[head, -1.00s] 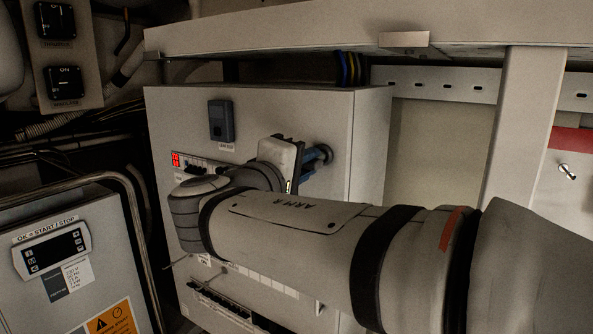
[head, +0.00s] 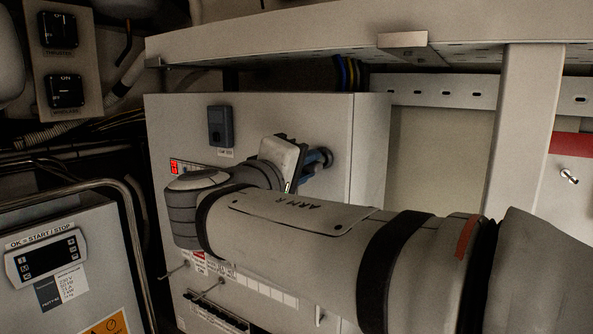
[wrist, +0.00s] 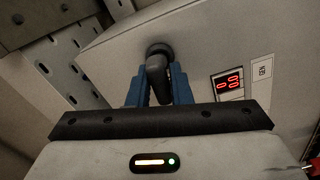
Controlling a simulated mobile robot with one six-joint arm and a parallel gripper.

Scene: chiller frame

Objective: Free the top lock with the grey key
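My gripper (head: 316,160) is at the upper right of the pale cabinet's front, its blue fingers beside a dark round lock (head: 326,157). In the wrist view the lock (wrist: 159,50) is a dark round piece on the pale panel. A dark grey bent piece, which looks like the key (wrist: 157,82), runs from it toward me. The blue fingers of my gripper (wrist: 159,93) stand close on both sides of this piece and appear to press on it. The piece's near end is hidden behind my gripper's dark front bar.
The pale cabinet (head: 300,115) carries a dark blue-grey box (head: 221,126) and a red lit display (head: 174,168), also in the wrist view (wrist: 229,83). A shelf edge (head: 300,35) hangs above. A control box (head: 60,250) with a metal rail stands at left.

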